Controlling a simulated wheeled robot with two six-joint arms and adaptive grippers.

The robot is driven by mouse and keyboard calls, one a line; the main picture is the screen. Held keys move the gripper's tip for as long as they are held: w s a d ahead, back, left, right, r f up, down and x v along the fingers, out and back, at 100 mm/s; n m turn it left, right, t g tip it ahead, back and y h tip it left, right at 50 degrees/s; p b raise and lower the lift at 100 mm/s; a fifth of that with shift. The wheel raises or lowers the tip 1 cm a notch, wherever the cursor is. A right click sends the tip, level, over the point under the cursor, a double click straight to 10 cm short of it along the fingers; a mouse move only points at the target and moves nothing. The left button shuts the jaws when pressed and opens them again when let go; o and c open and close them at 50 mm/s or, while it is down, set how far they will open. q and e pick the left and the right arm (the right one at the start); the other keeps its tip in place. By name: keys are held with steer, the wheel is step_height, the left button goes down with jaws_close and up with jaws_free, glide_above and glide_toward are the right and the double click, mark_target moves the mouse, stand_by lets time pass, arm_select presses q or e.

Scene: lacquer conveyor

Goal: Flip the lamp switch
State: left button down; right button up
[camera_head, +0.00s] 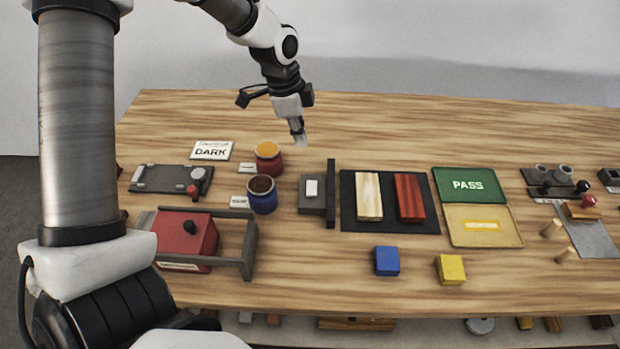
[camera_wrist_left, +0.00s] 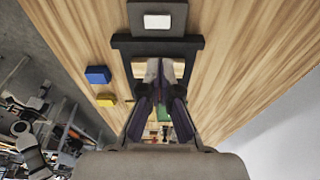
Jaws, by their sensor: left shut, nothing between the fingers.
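The lamp switch looks to be the grey box with a white rocker (camera_head: 312,188) in the middle of the table, beside a dark upright panel (camera_head: 331,194). In the left wrist view the white rocker (camera_wrist_left: 157,21) shows at the top, beyond my fingertips. My left gripper (camera_head: 299,138) is shut and empty. It is above the table, behind the switch in the head view, and appears apart from it. In the left wrist view its closed fingers (camera_wrist_left: 159,72) cover part of the dark mat. My right gripper is not in view.
A black mat (camera_head: 389,228) with pale and red slabs lies right of the panel. Red and blue jars (camera_head: 262,203) stand left of the switch. A blue block (camera_head: 387,261) and a yellow block (camera_head: 450,269) lie in front. The table behind the switch is clear.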

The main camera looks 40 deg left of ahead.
arm_select(q)
glide_toward(313, 183)
steer(key=shift+t+h, duration=0.3)
steer(key=shift+h, duration=0.1)
steer(key=x, duration=0.6)
steer(key=shift+s+a+f, duration=0.1)
steer(key=shift+s+a, duration=0.15)
steer(key=shift+f, duration=0.45)
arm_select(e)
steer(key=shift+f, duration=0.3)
